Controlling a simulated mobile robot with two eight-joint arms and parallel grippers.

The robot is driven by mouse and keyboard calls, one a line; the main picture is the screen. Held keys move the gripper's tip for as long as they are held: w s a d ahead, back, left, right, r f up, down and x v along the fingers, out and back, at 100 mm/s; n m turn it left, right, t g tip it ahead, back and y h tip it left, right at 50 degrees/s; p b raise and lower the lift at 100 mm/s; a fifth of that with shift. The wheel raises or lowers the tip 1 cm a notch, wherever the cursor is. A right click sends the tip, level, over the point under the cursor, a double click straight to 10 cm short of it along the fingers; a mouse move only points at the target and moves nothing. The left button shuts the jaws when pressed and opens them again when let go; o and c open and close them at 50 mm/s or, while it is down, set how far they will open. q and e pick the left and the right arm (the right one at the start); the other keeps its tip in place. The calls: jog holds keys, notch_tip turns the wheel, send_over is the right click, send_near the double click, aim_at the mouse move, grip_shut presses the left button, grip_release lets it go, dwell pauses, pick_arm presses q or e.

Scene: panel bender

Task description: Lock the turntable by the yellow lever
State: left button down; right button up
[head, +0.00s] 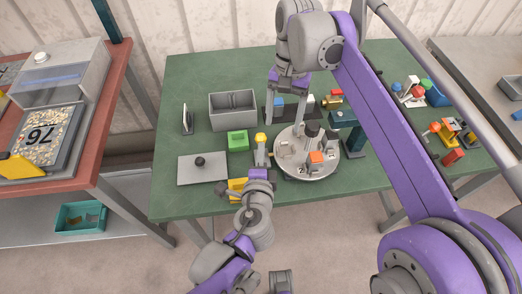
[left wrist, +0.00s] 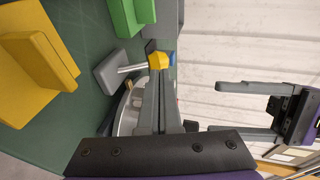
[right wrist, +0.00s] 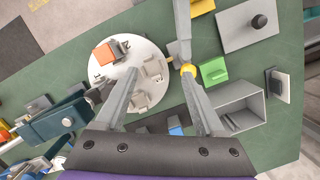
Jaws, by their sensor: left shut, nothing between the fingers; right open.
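The round light-grey turntable (head: 292,168) stands on the green table and carries several small parts. The yellow lever's knob (head: 261,137) is at the turntable's left edge. In the left wrist view the knob (left wrist: 160,60) tops a silver rod leaning from a grey block (left wrist: 116,72). My left gripper (head: 262,153) is shut and empty, its fingertips close to the knob; I cannot tell if they touch. The knob (right wrist: 188,70) also shows by it in the right wrist view. My right gripper (right wrist: 158,98) is open and empty above the turntable's back left side.
A green block (head: 238,140), a grey bin (head: 233,125) and a grey plate with a black knob (head: 203,175) lie left of the turntable. A yellow block (head: 236,184) is in front. A dark teal device (head: 344,118) stands behind right. Several coloured parts sit farther right.

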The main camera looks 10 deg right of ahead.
pick_arm(q)
jog(key=shift+w+r, duration=0.15)
pick_arm(e)
jog(key=s+d+f+n+t, duration=0.2)
jog(key=s+d+f+t, duration=0.1)
jog(key=s+f, duration=0.5)
jog(key=s+d+f+n+t+h, duration=0.1)
jog(key=s+d+f+n+t, duration=0.2)
jog(key=s+f, duration=0.6)
jog(key=shift+f+n+t, duration=0.2)
jog(key=shift+n+t, duration=0.1)
jog(key=shift+t, duration=0.3)
